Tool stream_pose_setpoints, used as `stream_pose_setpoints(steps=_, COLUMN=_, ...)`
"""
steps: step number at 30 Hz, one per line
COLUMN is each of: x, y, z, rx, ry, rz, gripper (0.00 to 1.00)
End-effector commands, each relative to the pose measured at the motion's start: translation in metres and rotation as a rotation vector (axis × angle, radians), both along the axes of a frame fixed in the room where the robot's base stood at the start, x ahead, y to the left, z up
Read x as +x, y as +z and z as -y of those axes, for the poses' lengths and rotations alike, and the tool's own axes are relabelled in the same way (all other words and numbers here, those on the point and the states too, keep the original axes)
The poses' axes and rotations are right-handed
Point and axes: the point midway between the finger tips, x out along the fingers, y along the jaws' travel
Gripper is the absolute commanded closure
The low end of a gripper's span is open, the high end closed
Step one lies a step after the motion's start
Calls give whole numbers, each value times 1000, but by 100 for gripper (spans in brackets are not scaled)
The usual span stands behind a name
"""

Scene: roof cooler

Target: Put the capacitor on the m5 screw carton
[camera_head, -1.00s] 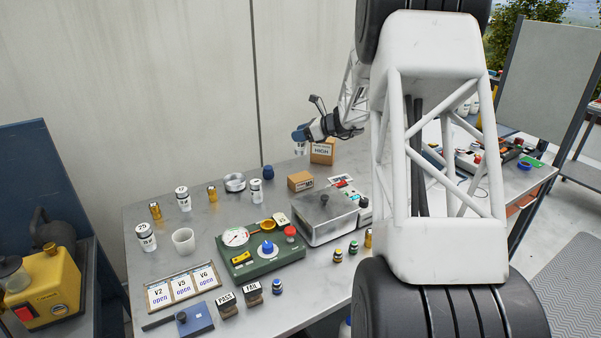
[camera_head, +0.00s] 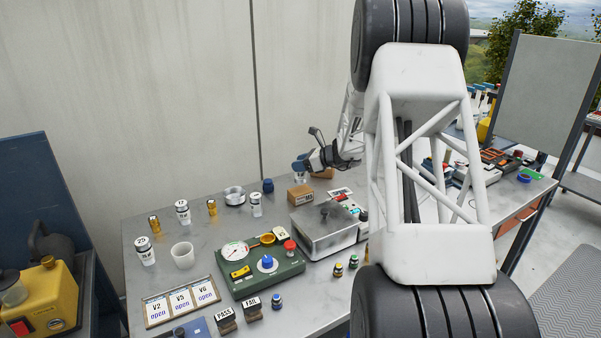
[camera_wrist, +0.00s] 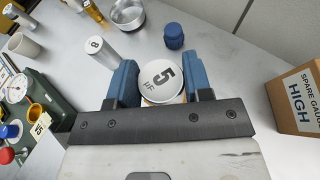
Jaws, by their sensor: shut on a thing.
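The capacitor (camera_wrist: 158,72), a white can marked 5 µF on top, is between the blue fingers of my gripper (camera_wrist: 165,82) in the wrist view. My gripper is shut on it. In the head view my gripper (camera_head: 302,166) is just above the m5 screw carton (camera_head: 300,196), a small brown box. A little of the white can (camera_head: 299,180) shows between the fingers and the carton. A sliver of brown shows under the can in the wrist view. I cannot tell whether the can touches the carton.
The larger spare gauge carton (camera_wrist: 298,97) stands to the right in the wrist view. Another white can (camera_wrist: 100,50) and a blue knob-like part (camera_wrist: 174,37) stand nearby. A grey metal box (camera_head: 325,233) and a green gauge panel (camera_head: 262,273) lie in front.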

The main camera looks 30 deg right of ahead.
Motion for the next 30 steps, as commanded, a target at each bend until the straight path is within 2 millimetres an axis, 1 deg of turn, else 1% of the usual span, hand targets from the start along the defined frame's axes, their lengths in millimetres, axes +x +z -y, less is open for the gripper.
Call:
stream_pose_setpoints(steps=6, x=0, y=-23, z=0, rx=1, ry=0, rz=-2, gripper=80)
stream_pose_setpoints(steps=9, x=0, y=-31, z=0, rx=1, ry=-1, rz=-1, gripper=80)
stream_pose_setpoints(steps=24, x=0, y=-37, z=0, rx=1, ry=0, rz=-1, gripper=80)
stream_pose_setpoints(steps=25, x=0, y=-37, z=0, rx=1, ry=0, rz=-1, gripper=51)
stream_pose_setpoints(steps=29, x=0, y=-37, z=0, rx=1, ry=0, rz=-1, gripper=31)
stream_pose_setpoints(steps=30, x=0, y=-37, z=0, rx=1, ry=0, rz=-1, gripper=29)
